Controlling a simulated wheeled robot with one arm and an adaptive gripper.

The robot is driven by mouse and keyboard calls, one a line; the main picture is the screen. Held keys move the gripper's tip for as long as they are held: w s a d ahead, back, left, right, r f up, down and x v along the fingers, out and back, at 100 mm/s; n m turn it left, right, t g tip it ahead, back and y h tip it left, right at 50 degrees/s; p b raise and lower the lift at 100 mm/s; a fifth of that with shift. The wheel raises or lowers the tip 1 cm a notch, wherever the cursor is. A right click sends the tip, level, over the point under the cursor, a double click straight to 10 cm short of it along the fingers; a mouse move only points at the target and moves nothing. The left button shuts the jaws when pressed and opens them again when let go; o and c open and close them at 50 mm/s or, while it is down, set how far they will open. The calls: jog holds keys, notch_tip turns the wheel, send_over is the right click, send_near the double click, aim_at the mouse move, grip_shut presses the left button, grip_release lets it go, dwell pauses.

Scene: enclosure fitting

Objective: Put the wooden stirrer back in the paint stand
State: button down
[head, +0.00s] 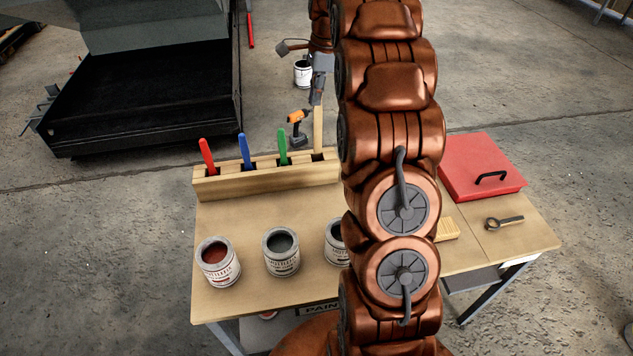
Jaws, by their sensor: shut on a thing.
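The wooden stirrer (318,130) is a pale, upright stick in the head view. My gripper (317,101) is shut on its upper end. The stirrer's lower end meets the right part of the wooden paint stand (265,186), at or in the slot there. I cannot tell how deep it sits. The stand runs along the back edge of the table. Red (207,154), blue (245,151) and green (283,147) handles stand upright in its other slots. My arm hides the stand's right end.
Three open paint cans, red-brown (218,262), dark grey-green (281,252) and one partly hidden (336,243), stand on the table (250,304). A red case (481,168) and a dark tool (504,222) lie at right. An orange drill (298,119) is behind the stand.

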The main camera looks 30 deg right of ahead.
aim_at(316, 112)
notch_tip(316, 112, down, 5)
jog(key=shift+s+f+p, duration=0.1)
jog(key=shift+f+p, duration=0.05)
jog(key=shift+p, duration=0.5)
jog(key=shift+f+p, duration=0.5)
jog(key=shift+f, duration=2.1)
jog(key=c, duration=1.3)
grip_release()
jog(key=shift+o, duration=0.2)
notch_tip(316, 112, up, 12)
jog(key=d+b, duration=0.1)
jog(key=b, duration=0.1)
jog(key=shift+s+d, duration=0.25)
jog(key=shift+d, duration=0.05)
jog(key=shift+a, duration=0.1)
